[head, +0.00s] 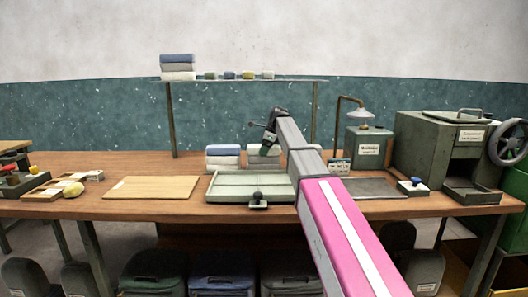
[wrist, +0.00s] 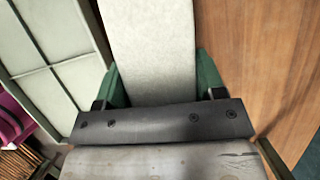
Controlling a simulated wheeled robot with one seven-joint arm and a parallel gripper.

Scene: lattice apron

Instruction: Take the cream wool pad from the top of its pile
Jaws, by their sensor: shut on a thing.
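My gripper (head: 268,138) is over the right-hand folded pile (head: 258,160) on the bench, behind the pale green tray. In the wrist view, its green fingers (wrist: 160,80) are shut on the sides of a pale cream, felt-like pad (wrist: 152,40). The pad extends away from the fingers. The gripper and arm partly hide this pile in the head view, and I cannot tell whether the held pad is clear of what lies under it. A second pile (head: 223,150), blue on top with white below, stands just to the left.
The green tray (head: 230,196) lies in front of the piles, with a wooden board (head: 150,188) to its left. A shelf (head: 240,80) above holds another folded pile (head: 177,66) and small pots. A lamp (head: 361,113) and a large green machine (head: 440,150) stand right.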

